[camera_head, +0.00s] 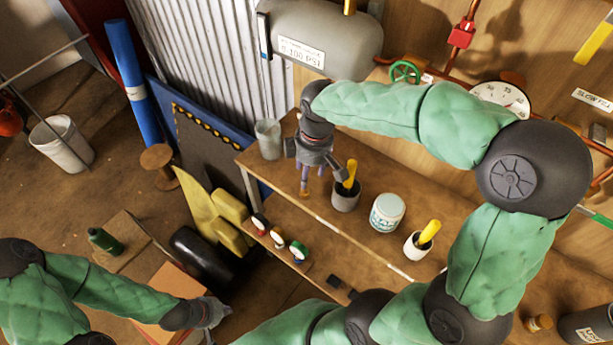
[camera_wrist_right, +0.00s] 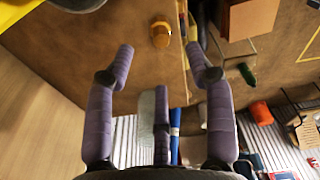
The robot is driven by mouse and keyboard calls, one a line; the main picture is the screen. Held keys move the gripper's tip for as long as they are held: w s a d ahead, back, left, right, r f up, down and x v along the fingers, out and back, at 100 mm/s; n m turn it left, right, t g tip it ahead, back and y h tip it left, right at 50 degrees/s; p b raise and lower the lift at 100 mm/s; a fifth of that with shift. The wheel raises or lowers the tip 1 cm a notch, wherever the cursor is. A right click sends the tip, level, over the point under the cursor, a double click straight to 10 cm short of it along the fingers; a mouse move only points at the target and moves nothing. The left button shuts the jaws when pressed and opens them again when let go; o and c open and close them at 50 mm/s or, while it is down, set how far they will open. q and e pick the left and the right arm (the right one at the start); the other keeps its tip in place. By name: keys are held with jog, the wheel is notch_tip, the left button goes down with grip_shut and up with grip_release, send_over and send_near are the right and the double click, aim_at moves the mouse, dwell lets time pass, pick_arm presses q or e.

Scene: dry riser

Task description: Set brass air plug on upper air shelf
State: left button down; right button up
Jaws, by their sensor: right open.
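A small round brass-coloured piece, apparently the brass air plug (camera_wrist_right: 161,34), stands on the brown wooden upper shelf (camera_wrist_right: 110,45) in the right wrist view. It is beyond my right gripper (camera_wrist_right: 165,62), whose fingers are spread with nothing between them. In the head view my right gripper (camera_head: 318,186) points down over the left part of the upper shelf (camera_head: 290,205), beside a grey cup (camera_head: 345,200). I cannot make the plug out there, near the gripper. My left gripper (camera_head: 210,312) is low at the left, by an orange-brown box (camera_head: 165,290); its fingers are unclear.
A glass jar (camera_head: 268,138) stands at the shelf's left end. A white tub (camera_head: 387,212) and a cup with a yellow handle (camera_head: 418,244) stand to the right. A grey tank (camera_head: 325,40) hangs behind.

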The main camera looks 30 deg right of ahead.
jog(key=shift+s+d+r+p, duration=0.1)
jog(key=shift+r+p, duration=0.3)
jog(key=shift+r, duration=1.35)
jog(key=shift+f, duration=0.1)
